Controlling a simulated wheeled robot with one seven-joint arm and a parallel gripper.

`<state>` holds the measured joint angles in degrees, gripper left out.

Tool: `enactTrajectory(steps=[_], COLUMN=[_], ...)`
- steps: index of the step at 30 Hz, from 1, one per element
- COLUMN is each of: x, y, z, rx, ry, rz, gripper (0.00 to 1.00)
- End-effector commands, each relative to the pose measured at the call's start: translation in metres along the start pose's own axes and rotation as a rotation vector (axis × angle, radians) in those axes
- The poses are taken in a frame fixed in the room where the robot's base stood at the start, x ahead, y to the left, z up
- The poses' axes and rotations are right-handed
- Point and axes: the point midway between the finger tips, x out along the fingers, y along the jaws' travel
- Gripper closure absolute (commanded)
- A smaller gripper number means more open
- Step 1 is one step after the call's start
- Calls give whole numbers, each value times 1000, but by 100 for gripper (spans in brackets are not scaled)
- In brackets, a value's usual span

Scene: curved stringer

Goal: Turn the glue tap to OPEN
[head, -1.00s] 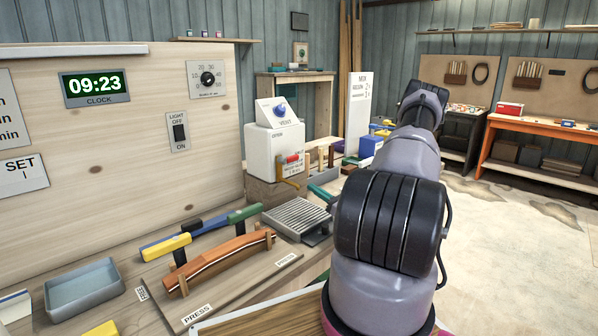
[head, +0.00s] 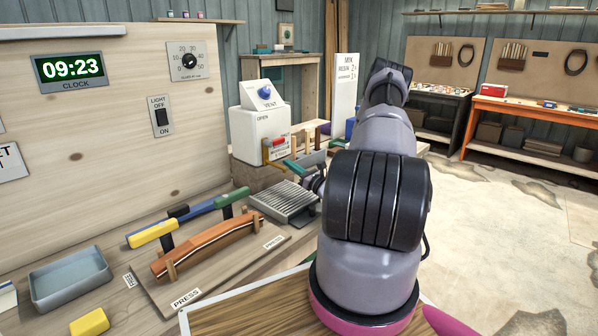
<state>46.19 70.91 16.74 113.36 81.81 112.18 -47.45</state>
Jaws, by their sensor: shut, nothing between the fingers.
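The white glue box (head: 262,140) stands on a wooden block at the back of the bench. Its tap has a red handle (head: 279,142) that points right, roughly level, above a brass-coloured spout (head: 268,157). The word OPEN is printed on the front at upper left, above the tap. My arm stands in front and to the right. What looks like my gripper (head: 318,183) shows as a small dark shape beside the arm, low and right of the tap and apart from it. It appears shut and empty; its fingers are small and partly hidden.
A blue knob marked VENT (head: 264,92) sits above the box. A ribbed metal plate (head: 284,201), a press board with a curved wooden piece (head: 209,246), and a blue-grey tray (head: 70,281) lie nearer. The floor at right is open.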

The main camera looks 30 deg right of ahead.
Motion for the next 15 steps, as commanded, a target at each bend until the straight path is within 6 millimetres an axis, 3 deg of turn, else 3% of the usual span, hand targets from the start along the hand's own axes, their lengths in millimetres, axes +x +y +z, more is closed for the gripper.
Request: enactTrajectory(steps=[4,9,15], x=[32,35,37], y=[1,0,0], z=[0,27,38], rx=[-1,-2,1], ry=[-1,-1,1], rz=[3,0,0], gripper=[100,100,100])
